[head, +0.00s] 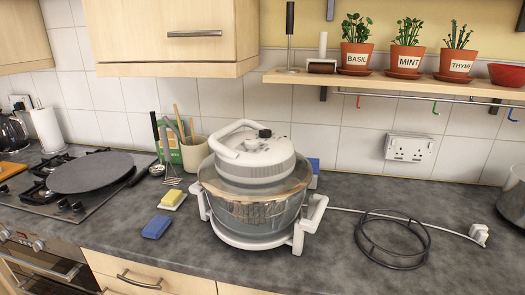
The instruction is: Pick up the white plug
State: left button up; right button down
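The white plug (479,234) lies on the grey counter at the far right in the head view. A white cable (400,217) runs from it leftward behind the black wire ring to the white countertop appliance (255,195). The appliance has a glass bowl, a white lid with a handle and a white stand. A double wall socket (409,148) is on the tiles above the cable, with nothing plugged into it. Neither of my grippers shows in this view.
A black wire ring (392,264) lies left of the plug. A shelf (400,84) with potted herbs and hooks hangs above. The front right counter is clear.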

aim_at(478, 232)
jog(key=z, duration=0.4)
jog(key=k+z, duration=0.1)
jog(key=z, duration=0.25)
jog(key=l+z, duration=0.1)
jog(key=z, duration=0.7)
jog(key=k+l, duration=0.05)
jog(key=l, duration=0.05)
